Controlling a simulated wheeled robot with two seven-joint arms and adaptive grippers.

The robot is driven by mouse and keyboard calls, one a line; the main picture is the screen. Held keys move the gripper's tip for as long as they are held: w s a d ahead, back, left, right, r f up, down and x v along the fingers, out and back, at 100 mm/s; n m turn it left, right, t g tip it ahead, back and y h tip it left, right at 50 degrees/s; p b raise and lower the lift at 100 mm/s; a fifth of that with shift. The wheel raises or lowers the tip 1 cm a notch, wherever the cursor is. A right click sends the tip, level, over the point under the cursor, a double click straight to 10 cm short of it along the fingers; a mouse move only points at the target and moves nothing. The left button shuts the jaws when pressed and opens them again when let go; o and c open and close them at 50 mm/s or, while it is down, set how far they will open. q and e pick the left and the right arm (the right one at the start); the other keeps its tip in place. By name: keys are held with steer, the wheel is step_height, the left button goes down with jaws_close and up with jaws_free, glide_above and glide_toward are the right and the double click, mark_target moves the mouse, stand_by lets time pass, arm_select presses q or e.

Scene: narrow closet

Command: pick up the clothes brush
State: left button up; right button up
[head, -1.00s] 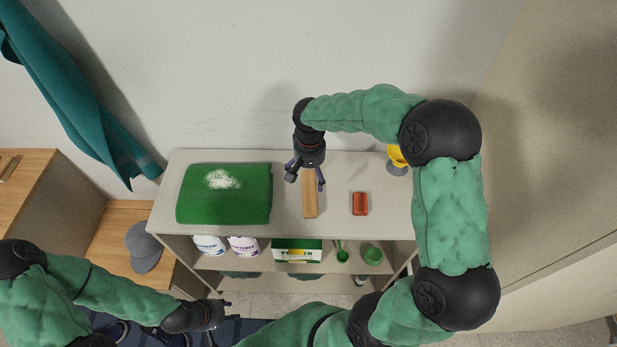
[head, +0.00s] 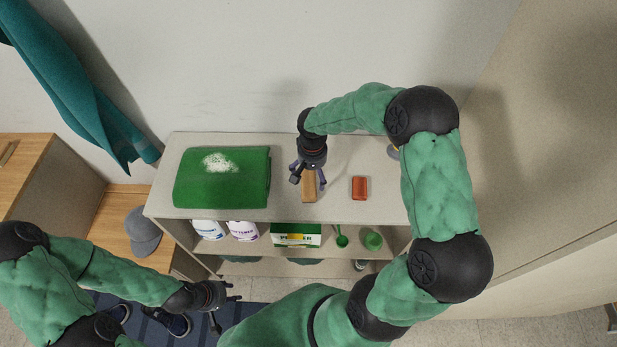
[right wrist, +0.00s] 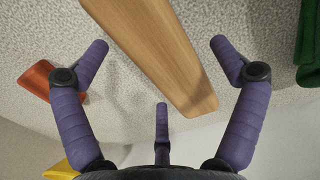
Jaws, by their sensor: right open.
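The clothes brush, a long light wooden piece (head: 309,192), lies on the shelf unit's pale top, partly hidden by my right gripper (head: 308,179) in the head view. In the right wrist view the wooden brush (right wrist: 165,45) runs from the top edge down between the spread purple fingers of my right gripper (right wrist: 161,48). The fingers are open, over the brush, and do not visibly grip it. Whether a fingertip touches it I cannot tell. My left gripper (head: 228,309) is open and empty, low in front of the unit, away from the brush.
A folded green cloth (head: 222,190) with a white powdery patch lies left of the brush. A red-orange block (head: 359,188) lies to its right. Bottles, a green box (head: 296,235) and a green cup (head: 373,239) stand on the shelf below. The wall rises behind the top.

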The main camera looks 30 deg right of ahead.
steer(key=shift+f, duration=0.75)
steer(key=c, duration=1.3)
